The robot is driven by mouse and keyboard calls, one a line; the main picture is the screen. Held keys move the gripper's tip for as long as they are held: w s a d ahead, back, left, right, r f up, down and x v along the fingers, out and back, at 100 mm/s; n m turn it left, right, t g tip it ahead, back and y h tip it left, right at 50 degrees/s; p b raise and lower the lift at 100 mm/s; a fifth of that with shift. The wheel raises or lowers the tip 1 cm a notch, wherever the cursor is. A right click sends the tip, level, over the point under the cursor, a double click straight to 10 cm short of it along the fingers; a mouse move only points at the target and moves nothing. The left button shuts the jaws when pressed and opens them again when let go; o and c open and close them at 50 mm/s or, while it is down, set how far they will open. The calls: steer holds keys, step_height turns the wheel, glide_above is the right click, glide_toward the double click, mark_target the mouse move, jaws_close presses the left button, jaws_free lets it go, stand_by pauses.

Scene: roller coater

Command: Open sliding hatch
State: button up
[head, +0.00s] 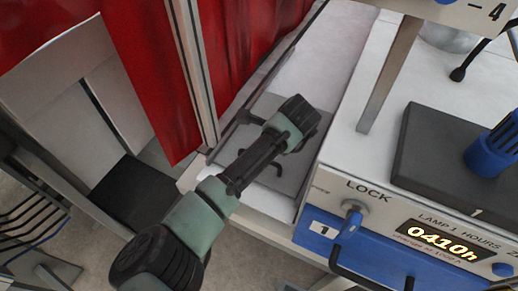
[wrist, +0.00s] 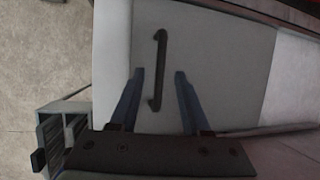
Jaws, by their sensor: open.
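The sliding hatch is a flat grey panel (wrist: 225,60) in the wrist view, with a slim black bar handle (wrist: 158,70) standing on it. In the head view the grey panel (head: 296,168) lies beside the machine, partly hidden by my arm. My gripper (wrist: 159,73) is open and empty. In the wrist view its two dark fingers appear on either side of the handle's lower part, with a gap on each side. I cannot tell how far above the panel the fingertips are. In the head view my arm covers much of the handle.
The machine's blue and white front with a LOCK knob (head: 351,217) and lit display (head: 441,241) stands to the right. A red curtain (head: 150,80) and an upright metal post (head: 196,70) stand close on the left. A slatted grey object (wrist: 62,132) is at the wrist view's lower left.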

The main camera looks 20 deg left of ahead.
steer(key=shift+x, duration=1.35)
jaws_close()
stand_by(0.5)
